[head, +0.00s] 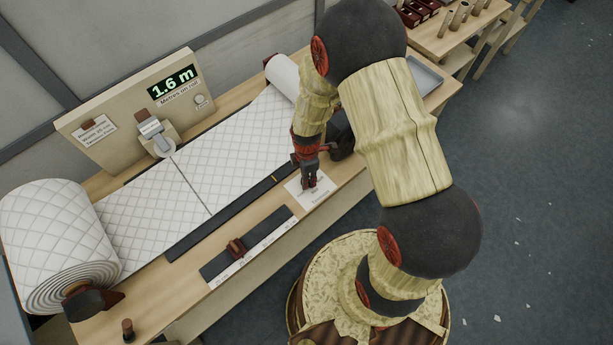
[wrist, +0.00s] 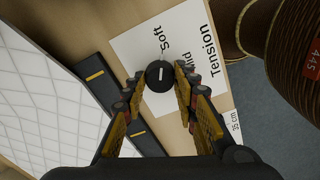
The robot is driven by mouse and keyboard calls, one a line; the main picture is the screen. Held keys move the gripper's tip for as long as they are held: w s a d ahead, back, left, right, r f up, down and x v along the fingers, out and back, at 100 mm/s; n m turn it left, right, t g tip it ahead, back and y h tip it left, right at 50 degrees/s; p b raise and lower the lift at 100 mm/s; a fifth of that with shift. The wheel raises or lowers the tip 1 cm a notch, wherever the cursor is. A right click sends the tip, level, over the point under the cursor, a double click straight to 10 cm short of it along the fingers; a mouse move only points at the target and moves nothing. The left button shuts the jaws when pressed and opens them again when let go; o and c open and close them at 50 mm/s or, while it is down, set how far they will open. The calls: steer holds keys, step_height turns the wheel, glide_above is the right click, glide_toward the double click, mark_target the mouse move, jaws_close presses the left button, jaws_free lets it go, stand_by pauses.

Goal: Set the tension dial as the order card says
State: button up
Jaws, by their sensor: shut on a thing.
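The tension dial is a round black knob with a white line (wrist: 160,74), on a white plate (wrist: 138,45) lettered "Tension" and "Soft". A partly covered word ends in "id"; any further mark is hidden. The dial's line runs up and down in the wrist view, roughly toward "Soft". My gripper (wrist: 161,80) is shut on the dial, a finger on each side. In the head view my gripper (head: 309,184) is down at the white plate (head: 319,190) and hides the dial. The order card (head: 96,129) is on the upright board at left; its print is too small to read surely.
Quilted wadding (head: 222,140) lies across the bench from a big roll (head: 55,235). A display (head: 173,83) reads 1.6 m. Open floor (head: 530,190) is at right.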

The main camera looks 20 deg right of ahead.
steer(key=c, duration=0.4)
steer(key=shift+m, duration=0.3)
steer(key=m, duration=0.4)
steer(key=shift+m, duration=0.3)
steer(key=m, duration=0.3)
steer(key=shift+m, duration=0.3)
steer(key=m, duration=0.4)
steer(key=shift+m, duration=0.3)
steer(key=m, duration=0.5)
steer(key=shift+b, duration=0.35)
steer(key=m, duration=0.5)
steer(key=shift+m, duration=0.4)
steer(key=o, duration=1.1)
